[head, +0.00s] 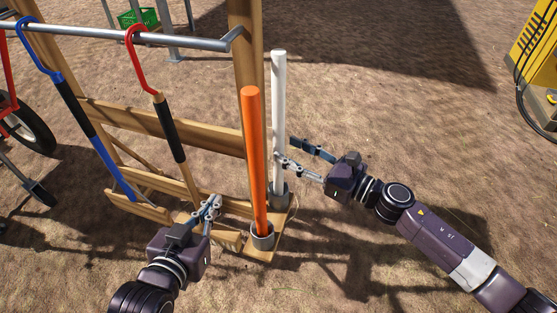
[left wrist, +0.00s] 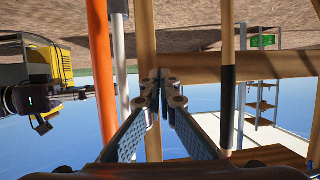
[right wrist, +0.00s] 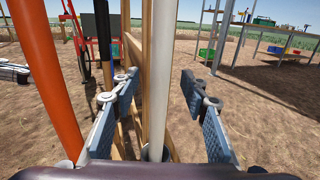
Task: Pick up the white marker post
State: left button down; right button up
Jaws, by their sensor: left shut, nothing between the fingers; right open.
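The white marker post (head: 278,110) stands upright in a grey cup (head: 280,192) at the right end of the wooden rack. My right gripper (head: 288,150) is open beside the post, coming from the right. In the right wrist view the white post (right wrist: 159,85) stands between the open fingers (right wrist: 165,90), with a gap visible on both sides. My left gripper (head: 216,203) is shut and empty, low in front of the rack, left of the orange post. In the left wrist view its fingers (left wrist: 162,88) meet, and the white post (left wrist: 120,70) shows to their left.
An orange post (head: 254,150) stands close in front of the white one, in its own cup (head: 262,236). The wooden rack (head: 185,125) holds a red-handled tool (head: 160,95) and a blue-handled tool (head: 80,110). A yellow machine (head: 538,60) stands far right. Bare ground lies right of the posts.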

aim_at(279, 145)
jog(key=x, duration=0.4)
pick_arm(q)
jog(key=shift+w+d+r+t, duration=0.15)
jog(key=shift+w+r+t, duration=0.1)
jog(key=shift+r, duration=0.25)
jog(key=shift+w+d+r+t, duration=0.1)
jog(key=shift+w+r+t, duration=0.15)
jog(key=shift+r, duration=0.25)
pick_arm(e)
jog(key=shift+c, duration=0.6)
grip_shut()
